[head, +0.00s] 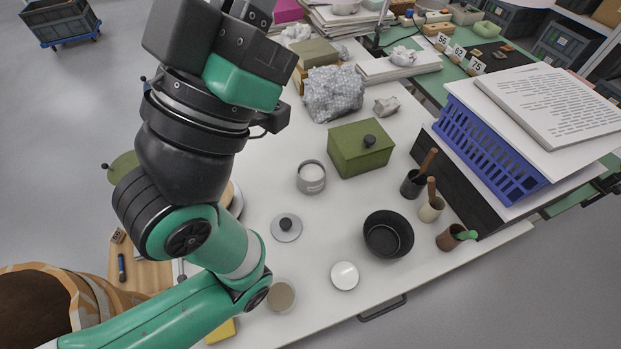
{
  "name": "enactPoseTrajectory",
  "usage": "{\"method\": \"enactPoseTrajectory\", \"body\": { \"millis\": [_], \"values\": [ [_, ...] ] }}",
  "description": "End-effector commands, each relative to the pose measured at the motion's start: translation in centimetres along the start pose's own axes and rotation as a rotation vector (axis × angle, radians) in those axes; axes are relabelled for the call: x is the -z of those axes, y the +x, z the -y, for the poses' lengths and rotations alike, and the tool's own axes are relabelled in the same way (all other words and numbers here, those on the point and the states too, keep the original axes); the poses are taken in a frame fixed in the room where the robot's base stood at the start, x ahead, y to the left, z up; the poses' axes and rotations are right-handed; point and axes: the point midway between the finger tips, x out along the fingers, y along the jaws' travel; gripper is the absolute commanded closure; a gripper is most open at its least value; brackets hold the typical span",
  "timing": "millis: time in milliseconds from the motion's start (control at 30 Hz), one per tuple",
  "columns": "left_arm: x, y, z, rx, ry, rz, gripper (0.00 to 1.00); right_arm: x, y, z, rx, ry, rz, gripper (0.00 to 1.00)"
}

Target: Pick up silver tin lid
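A flat silver-grey lid with a black knob (286,226) lies on the white table, just right of my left arm. An open silver tin (311,177) stands behind it, apart from it. A pale round disc (344,275) lies nearer the front edge; I cannot tell whether it is a lid. My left gripper (222,35) is raised at the upper left, well away from the lid, and its finger opening is not clear. My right gripper is out of view.
A black bowl (388,234) and several small tool cups (431,208) stand to the right. A blue crate (487,150) carries papers. The table between the lid and bowl is mostly clear.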

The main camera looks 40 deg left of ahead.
Motion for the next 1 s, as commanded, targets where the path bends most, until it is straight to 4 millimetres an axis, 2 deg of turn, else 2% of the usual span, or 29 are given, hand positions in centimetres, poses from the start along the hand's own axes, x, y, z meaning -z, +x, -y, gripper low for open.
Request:
{"method": "enactPoseTrajectory", "body": {
  "millis": [367,767,1000],
  "values": [
    [0.00,0.00,0.00,0.000,0.000,0.000,1.00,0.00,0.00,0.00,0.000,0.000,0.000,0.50],
    [0.00,0.00,0.00,0.000,0.000,0.000,0.30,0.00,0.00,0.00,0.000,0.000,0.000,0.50],
    [0.00,0.00,0.00,0.000,0.000,0.000,0.28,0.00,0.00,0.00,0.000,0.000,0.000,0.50]
  ]
}}
